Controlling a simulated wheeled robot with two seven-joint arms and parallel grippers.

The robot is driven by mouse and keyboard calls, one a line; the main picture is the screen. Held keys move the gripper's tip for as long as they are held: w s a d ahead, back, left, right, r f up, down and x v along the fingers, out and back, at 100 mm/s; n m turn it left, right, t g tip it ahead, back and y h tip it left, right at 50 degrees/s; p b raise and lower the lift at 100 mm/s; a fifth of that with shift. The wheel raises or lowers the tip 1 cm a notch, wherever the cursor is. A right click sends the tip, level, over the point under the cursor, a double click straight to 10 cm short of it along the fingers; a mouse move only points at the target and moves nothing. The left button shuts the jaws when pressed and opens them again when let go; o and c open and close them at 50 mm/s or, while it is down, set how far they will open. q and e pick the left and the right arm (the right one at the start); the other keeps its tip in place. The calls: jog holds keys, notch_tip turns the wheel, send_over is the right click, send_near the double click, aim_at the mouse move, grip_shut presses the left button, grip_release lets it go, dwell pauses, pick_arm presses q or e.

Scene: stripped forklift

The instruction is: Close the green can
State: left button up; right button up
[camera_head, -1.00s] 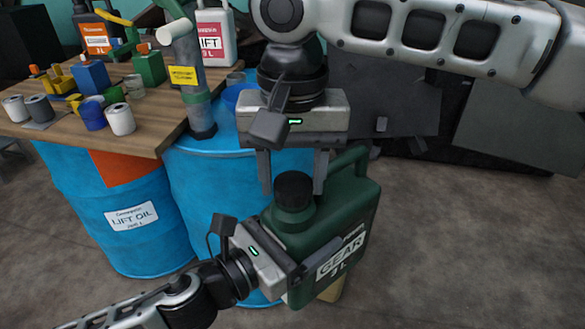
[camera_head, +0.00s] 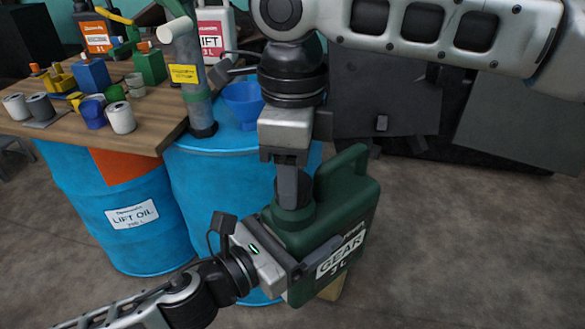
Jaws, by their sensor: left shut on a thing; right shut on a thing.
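The green can (camera_head: 345,205), labelled GEAR, is held upright, slightly tilted, in the middle of the view. My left gripper (camera_head: 312,262) is shut on the can's body from the lower left. The dark cap (camera_head: 307,189) sits at the can's neck, mostly hidden behind the fingers of my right gripper (camera_head: 292,198). My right gripper points straight down from above and is shut on the cap, its fingers seen edge-on, one in front of the other. Whether the cap is fully seated cannot be seen.
Blue drums, one labelled LIFT OIL (camera_head: 130,217), stand behind and left of the can. A blue funnel (camera_head: 243,98) is on the right drum. A wooden table (camera_head: 150,135) with cans and small parts is at the left.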

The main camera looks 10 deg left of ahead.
jog(key=shift+a+r, duration=0.1)
jog(key=o, duration=0.9)
jog(key=shift+r, duration=0.1)
jog(key=shift+r, duration=2.1)
